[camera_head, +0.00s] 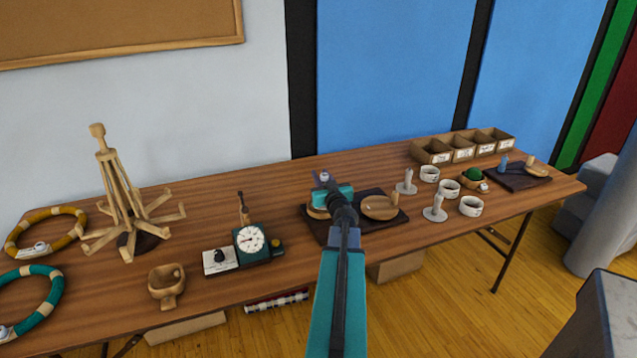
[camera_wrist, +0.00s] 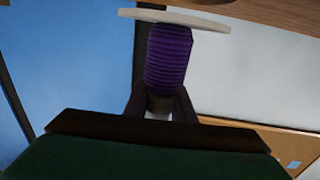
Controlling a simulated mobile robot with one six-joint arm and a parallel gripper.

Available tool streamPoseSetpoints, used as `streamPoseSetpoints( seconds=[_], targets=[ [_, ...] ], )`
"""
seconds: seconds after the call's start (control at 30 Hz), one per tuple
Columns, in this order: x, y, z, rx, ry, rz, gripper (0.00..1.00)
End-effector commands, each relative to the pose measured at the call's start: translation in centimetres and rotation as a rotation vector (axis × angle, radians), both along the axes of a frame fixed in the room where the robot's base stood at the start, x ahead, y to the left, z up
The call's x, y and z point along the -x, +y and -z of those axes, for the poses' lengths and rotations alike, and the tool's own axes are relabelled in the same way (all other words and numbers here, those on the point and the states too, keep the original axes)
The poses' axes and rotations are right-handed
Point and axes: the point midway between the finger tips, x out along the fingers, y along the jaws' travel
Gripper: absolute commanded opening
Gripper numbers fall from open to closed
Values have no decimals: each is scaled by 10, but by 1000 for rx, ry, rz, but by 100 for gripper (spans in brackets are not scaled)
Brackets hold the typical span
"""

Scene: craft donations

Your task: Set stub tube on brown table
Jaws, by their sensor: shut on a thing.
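The brown table (camera_head: 215,205) runs across the head view, with several things on it. My gripper (camera_head: 331,192) is over the table's middle, around a dark tray. In the wrist view my gripper (camera_wrist: 160,103) is shut on a purple ribbed tube (camera_wrist: 168,60) with a wide pale disc (camera_wrist: 178,20) at its far end. A tan and white end shows between the fingers. The head view mostly hides the held tube behind my gripper and arm. I cannot tell there whether it touches anything. Two white disc stands with upright posts (camera_head: 407,183) (camera_head: 435,208) are to the right.
The dark tray (camera_head: 372,220) holds a wooden bowl (camera_head: 379,208). A dial scale (camera_head: 250,242), a wooden scoop (camera_head: 167,285) and a wooden peg tree (camera_head: 120,200) are left. White cups (camera_head: 471,206) and a divided box (camera_head: 463,147) are right. Bare table shows between peg tree and scale.

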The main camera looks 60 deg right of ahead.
Motion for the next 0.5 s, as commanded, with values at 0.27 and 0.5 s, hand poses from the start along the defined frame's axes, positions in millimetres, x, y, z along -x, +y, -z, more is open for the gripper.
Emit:
streamPoseSetpoints(
  seconds=[0.27,0.5],
  targets=[
    [-21,-17,6,1,1,0,2],
    [-18,-14,20,1,1,1,2]
  ],
)
